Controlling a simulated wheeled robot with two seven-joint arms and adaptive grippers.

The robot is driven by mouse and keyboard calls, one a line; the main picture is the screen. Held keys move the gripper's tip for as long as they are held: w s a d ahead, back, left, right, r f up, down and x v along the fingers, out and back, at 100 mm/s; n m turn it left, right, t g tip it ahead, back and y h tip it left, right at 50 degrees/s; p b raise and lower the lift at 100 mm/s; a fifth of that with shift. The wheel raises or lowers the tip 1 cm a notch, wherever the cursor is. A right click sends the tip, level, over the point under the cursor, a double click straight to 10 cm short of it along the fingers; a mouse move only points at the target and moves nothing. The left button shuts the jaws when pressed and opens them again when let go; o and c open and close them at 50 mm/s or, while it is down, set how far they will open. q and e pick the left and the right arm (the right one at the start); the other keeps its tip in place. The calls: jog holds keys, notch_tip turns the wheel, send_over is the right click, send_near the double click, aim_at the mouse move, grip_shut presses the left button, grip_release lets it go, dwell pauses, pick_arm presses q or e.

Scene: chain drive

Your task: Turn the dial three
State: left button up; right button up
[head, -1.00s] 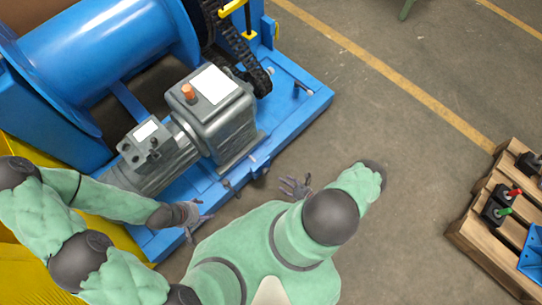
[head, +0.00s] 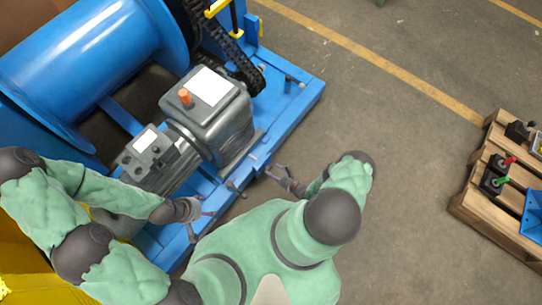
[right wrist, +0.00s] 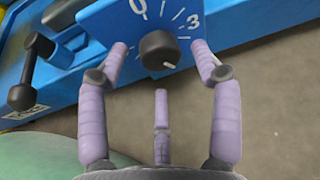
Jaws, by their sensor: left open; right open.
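The dial (right wrist: 159,50) is a dark round knob on a blue panel (right wrist: 104,22) in the right wrist view. White tick marks and the numbers 0 and 3 are printed around it. The knob's white mark points to the lower right, away from the 3. My right gripper (right wrist: 158,58) is open, with a fingertip on each side of the dial and apparent gaps to it. In the head view my right gripper (head: 277,174) is at the front edge of the blue base. My left gripper (head: 200,213) is open near the same edge, further left.
A black lever (right wrist: 32,70) stands left of the dial in the right wrist view. A grey motor and gearbox (head: 215,120) and a blue drum (head: 85,50) sit on the blue base (head: 300,90). A wooden pallet (head: 485,215) with switches stands at the right. The floor between is clear.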

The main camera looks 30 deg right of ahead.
jog(key=shift+b+x, duration=0.3)
jog(key=shift+x, duration=1)
jog(key=shift+c, duration=0.3)
jog(key=c, duration=1)
jog(key=shift+d+n, duration=0.15)
jog(key=shift+n, duration=0.15)
jog(key=o, duration=1.1)
jog(key=shift+c, duration=0.2)
jog(key=v, duration=1.2)
jog(key=shift+a, duration=0.25)
